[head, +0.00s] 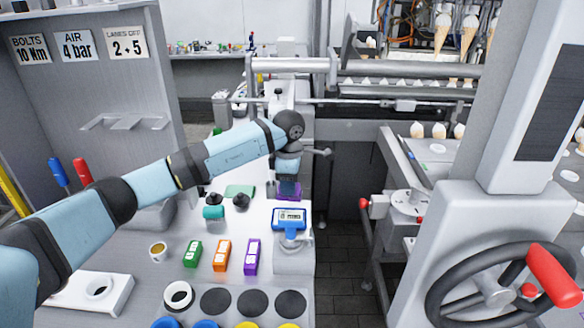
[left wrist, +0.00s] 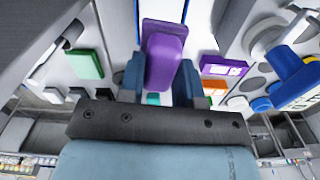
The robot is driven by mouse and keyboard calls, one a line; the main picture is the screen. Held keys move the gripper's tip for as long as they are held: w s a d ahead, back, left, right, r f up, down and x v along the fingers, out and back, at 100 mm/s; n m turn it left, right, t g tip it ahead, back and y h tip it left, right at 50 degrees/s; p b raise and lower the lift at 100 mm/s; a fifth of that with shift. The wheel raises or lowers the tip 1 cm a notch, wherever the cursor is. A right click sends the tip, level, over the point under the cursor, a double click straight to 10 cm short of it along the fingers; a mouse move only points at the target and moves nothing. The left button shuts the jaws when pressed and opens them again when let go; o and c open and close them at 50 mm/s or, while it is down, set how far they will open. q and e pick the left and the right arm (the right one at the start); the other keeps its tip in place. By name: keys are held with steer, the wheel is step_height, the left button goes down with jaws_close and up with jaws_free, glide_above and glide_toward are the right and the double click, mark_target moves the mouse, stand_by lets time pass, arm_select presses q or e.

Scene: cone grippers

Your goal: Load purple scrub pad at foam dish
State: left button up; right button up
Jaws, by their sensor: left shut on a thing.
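The purple scrub pad (head: 289,191) shows under my left gripper (head: 288,182) in the head view, near the right edge of the grey counter. In the left wrist view the purple scrub pad (left wrist: 163,52) sits between the two dark blue fingers of my left gripper (left wrist: 160,78), which is shut on it. The fingers cover part of its sides. I cannot tell in the head view whether the pad touches the counter. I cannot make out which thing is the foam dish. My right gripper is in neither view.
Green (head: 193,253), orange (head: 222,255) and purple (head: 251,257) boxes stand nearer. The counter ends at a floor gap on the right.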

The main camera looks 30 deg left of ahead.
mark_target(289, 199)
arm_select(q)
steer(key=shift+f, duration=0.25)
steer(key=shift+a+f+b, duration=0.1)
steer(key=shift+f+b, duration=0.6)
steer(key=shift+f, duration=0.45)
step_height(289, 199, down, 3)
steer(key=shift+r+b, duration=0.2)
steer(key=shift+b, duration=0.5)
steer(key=shift+f, duration=0.5)
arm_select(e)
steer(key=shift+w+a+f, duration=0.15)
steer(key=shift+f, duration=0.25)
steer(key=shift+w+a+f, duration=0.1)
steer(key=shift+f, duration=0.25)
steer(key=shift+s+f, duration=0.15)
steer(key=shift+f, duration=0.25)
arm_select(q)
steer(key=shift+f+b, duration=0.5)
steer(key=shift+b, duration=0.05)
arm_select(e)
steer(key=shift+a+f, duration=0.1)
arm_select(q)
steer(key=shift+f, duration=0.1)
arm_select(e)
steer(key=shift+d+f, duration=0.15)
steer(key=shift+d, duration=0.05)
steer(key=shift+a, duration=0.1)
